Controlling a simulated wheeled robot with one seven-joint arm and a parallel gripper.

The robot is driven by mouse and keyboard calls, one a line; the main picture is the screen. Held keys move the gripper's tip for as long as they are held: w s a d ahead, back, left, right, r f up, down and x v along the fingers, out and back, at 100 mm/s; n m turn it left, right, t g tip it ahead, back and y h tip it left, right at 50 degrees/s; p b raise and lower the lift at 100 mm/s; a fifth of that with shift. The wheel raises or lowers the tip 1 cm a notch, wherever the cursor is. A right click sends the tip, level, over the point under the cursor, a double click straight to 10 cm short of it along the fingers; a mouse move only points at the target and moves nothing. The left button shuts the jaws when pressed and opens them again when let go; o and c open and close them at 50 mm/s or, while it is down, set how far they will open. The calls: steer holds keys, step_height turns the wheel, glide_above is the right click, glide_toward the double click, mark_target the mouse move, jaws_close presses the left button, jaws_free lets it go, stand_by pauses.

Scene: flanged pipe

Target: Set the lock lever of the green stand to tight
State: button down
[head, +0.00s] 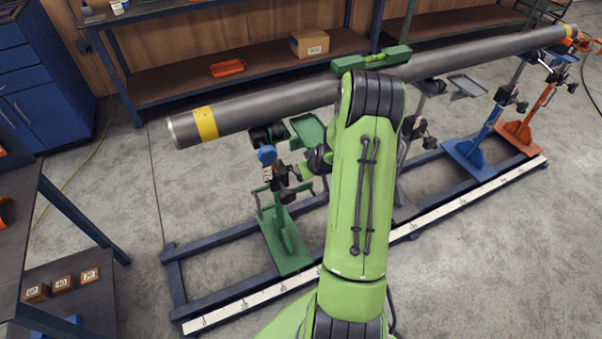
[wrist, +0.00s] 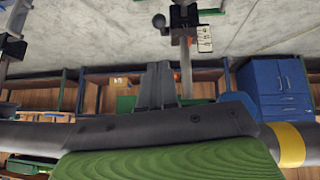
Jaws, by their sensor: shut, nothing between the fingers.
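The green stand (head: 284,240) stands on the blue floor frame under the left part of the pipe. Its upper part has a blue knob (head: 266,154) and a dark clamp with small black fittings (head: 279,177). In the wrist view, which is upside down, a black collar (wrist: 183,18) with a round-ended black lever (wrist: 159,20) sits on a grey post, beside a small pale marked plate (wrist: 204,39). The plate's marks are too small to read. My gripper (wrist: 157,72) is shut and empty, apart from the lever in that view. In the head view my arm partly hides it.
The long grey pipe (head: 270,108) with a yellow band (head: 205,123) passes close to my gripper. A green level (head: 371,60) lies on it. Blue (head: 468,150) and orange (head: 520,136) stands are to the right. Open floor lies left of the frame.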

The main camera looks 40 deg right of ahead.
mark_target(301, 180)
steer(key=b+x, duration=0.2)
steer(key=x, duration=1.2)
steer(key=shift+w+f, duration=0.1)
steer(key=shift+f, duration=0.15)
